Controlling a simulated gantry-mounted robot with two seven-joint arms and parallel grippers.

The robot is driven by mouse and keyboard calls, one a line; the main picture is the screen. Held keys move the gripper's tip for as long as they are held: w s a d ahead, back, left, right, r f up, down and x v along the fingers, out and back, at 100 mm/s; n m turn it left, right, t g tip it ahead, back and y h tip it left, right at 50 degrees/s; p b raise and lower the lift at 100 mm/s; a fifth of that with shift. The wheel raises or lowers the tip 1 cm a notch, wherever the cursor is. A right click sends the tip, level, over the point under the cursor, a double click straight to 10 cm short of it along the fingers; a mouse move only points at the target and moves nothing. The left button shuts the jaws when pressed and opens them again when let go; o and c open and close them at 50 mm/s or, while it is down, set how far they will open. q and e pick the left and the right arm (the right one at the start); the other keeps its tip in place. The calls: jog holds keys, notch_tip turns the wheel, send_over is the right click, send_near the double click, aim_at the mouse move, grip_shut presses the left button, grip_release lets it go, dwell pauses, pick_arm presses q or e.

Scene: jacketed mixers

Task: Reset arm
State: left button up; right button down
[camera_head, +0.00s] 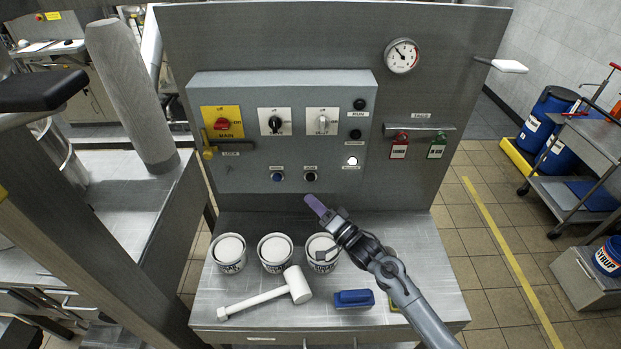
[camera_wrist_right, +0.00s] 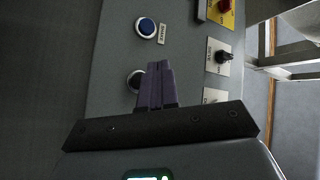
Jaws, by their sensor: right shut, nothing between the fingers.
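My right gripper (camera_head: 316,206) reaches in from the lower right, just below the grey control panel (camera_head: 340,190) and above the tubs on the bench. Its purple fingers are shut together with nothing between them; they also show in the right wrist view (camera_wrist_right: 156,86). In that view the fingertips overlap the edge of a dark push button (camera_wrist_right: 134,80), and whether they touch it cannot be told. A blue button (camera_wrist_right: 146,28) is beside it; on the panel these are the blue button (camera_head: 277,177) and the black button (camera_head: 310,176). My left gripper is not in view.
The bench (camera_head: 210,305) holds white tubs (camera_head: 228,250), a white mallet (camera_head: 270,295) and a blue block-like item (camera_head: 354,298). A gauge (camera_head: 401,56), a white-ended lever (camera_head: 510,66) and red and green tags (camera_head: 398,147) are on the upright board. Tiled floor lies to the right.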

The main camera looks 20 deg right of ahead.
dwell(0.3)
jog(key=s+a+f+m+g+h, duration=0.1)
jog(key=s+f, duration=0.5)
jog(key=f, duration=0.5)
jog(key=s+a+f+g+h, duration=0.2)
jog(key=s+f+g, duration=0.1)
jog(key=s, duration=0.7)
jog(key=s+a+f+g+h, duration=0.1)
jog(key=s+f+g+h, duration=0.15)
jog(key=s, duration=0.75)
jog(key=s+d+r+n+g+h, duration=0.2)
jog(key=s+n+g, duration=0.2)
jog(key=s, duration=0.4)
jog(key=s+d+r+n+g+h, duration=0.1)
jog(key=s+d+r+n+g, duration=0.3)
jog(key=s, duration=0.3)
notch_tip(320, 180, up, 14)
jog(key=a+n+p, duration=0.1)
jog(key=p, duration=1.4)
jog(key=shift+s+a+n, duration=0.15)
jog(key=shift+s+n, duration=0.15)
jog(key=shift+f+g, duration=0.15)
jog(key=shift+g, duration=0.1)
